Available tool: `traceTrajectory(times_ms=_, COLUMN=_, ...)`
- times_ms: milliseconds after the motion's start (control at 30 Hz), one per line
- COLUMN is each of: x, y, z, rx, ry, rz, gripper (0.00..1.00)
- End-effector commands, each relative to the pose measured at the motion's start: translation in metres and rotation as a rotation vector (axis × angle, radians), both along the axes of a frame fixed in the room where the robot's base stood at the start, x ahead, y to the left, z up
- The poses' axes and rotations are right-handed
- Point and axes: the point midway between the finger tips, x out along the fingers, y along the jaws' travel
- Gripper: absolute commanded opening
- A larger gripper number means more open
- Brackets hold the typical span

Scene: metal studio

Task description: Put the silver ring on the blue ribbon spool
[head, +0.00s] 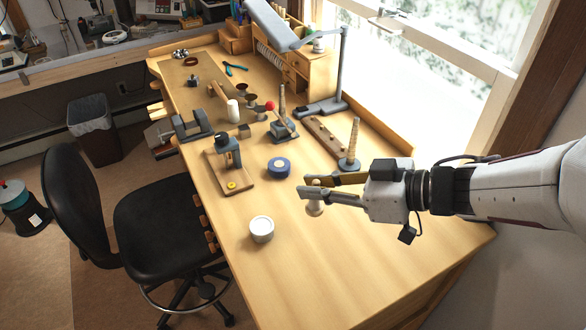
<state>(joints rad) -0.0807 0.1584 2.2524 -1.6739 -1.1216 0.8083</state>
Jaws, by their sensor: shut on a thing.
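The blue ribbon spool (279,168) lies flat on the bench, left of my gripper, with a pale centre. My gripper (308,189) reaches in from the right, over the bench. It is shut on a small pale knob-shaped piece (315,208), whose rounded lower part hangs below the fingers. The fingers hide part of this piece. The gripper is to the right of and nearer than the spool, apart from it. I cannot make out a silver ring for certain in this view.
A white round jar (261,229) stands at the front left. A tapered ring stick (353,140) stands upright behind my gripper. A wooden board with a small press (229,158) is left of the spool.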

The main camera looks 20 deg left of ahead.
Motion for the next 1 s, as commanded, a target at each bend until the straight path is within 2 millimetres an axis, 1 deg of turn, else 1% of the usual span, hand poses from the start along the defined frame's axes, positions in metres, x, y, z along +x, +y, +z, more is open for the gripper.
traceTrajectory(times_ms=67, x=-0.002, y=0.008, z=-0.006, rx=-0.001, ry=0.011, rz=0.020, gripper=0.00)
traceTrajectory(times_ms=133, x=0.000, y=0.017, z=-0.008, rx=-0.001, ry=0.011, rz=0.040, gripper=0.00)
traceTrajectory(times_ms=267, x=0.012, y=0.037, z=-0.010, rx=-0.004, ry=-0.002, rz=0.072, gripper=0.00)
traceTrajectory(times_ms=400, x=0.032, y=0.059, z=-0.011, rx=-0.012, ry=-0.016, rz=0.083, gripper=0.00)
traceTrajectory(times_ms=667, x=0.074, y=0.096, z=-0.007, rx=-0.023, ry=-0.034, rz=0.063, gripper=0.00)
traceTrajectory(times_ms=800, x=0.098, y=0.114, z=-0.002, rx=-0.024, ry=-0.041, rz=0.038, gripper=0.00)
traceTrajectory(times_ms=1000, x=0.135, y=0.133, z=0.012, rx=-0.017, ry=-0.049, rz=-0.024, gripper=0.00)
